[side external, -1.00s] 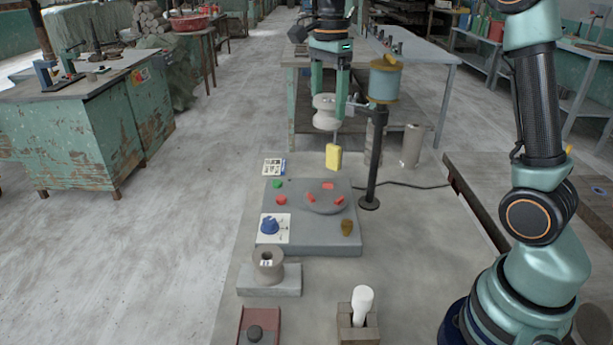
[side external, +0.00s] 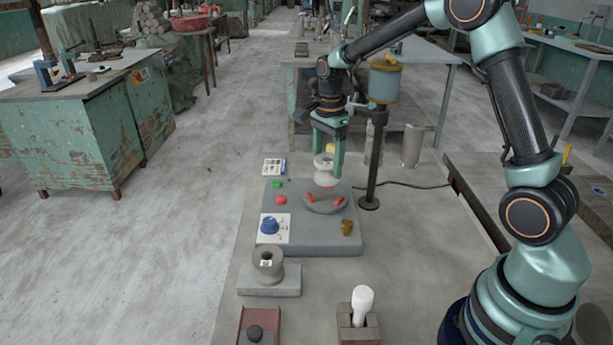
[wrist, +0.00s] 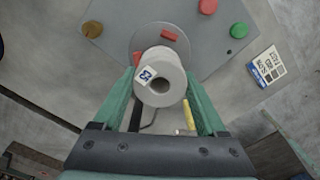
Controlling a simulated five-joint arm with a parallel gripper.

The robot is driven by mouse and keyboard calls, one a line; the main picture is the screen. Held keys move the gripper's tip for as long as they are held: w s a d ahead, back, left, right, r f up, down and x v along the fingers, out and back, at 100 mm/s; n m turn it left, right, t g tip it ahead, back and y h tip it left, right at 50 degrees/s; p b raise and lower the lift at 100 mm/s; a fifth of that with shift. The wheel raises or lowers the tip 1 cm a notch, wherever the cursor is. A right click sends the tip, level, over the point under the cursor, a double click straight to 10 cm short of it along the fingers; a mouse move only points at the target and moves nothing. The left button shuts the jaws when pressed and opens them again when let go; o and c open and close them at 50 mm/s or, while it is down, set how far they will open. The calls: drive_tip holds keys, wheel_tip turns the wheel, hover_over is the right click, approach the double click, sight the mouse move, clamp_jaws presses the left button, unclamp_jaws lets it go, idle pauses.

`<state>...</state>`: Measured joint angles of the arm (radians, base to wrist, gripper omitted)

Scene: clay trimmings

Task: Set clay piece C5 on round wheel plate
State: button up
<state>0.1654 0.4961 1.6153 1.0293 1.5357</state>
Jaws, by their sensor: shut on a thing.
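My gripper (side external: 327,156) is shut on a grey spool-shaped clay piece (side external: 322,170). In the wrist view the piece (wrist: 164,80) sits upright between the two green fingers, with a hole in its top and a small white label that seems to read C5. The round wheel plate (side external: 325,207) lies on a grey slab, with red pads on it. The piece is low over the back part of the plate and hides some of it. I cannot tell whether its base touches. In the wrist view the plate (wrist: 138,42) shows beyond the piece.
A black post (side external: 374,160) with a blue canister (side external: 385,82) stands right of the plate. A second labelled clay spool (side external: 268,268) stands on a front block.

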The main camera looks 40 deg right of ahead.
sight(327, 178)
drive_tip(key=shift+f, duration=2.3)
drive_tip(key=shift+f, duration=0.2)
drive_tip(key=o, duration=1.6)
drive_tip(key=shift+r, duration=0.1)
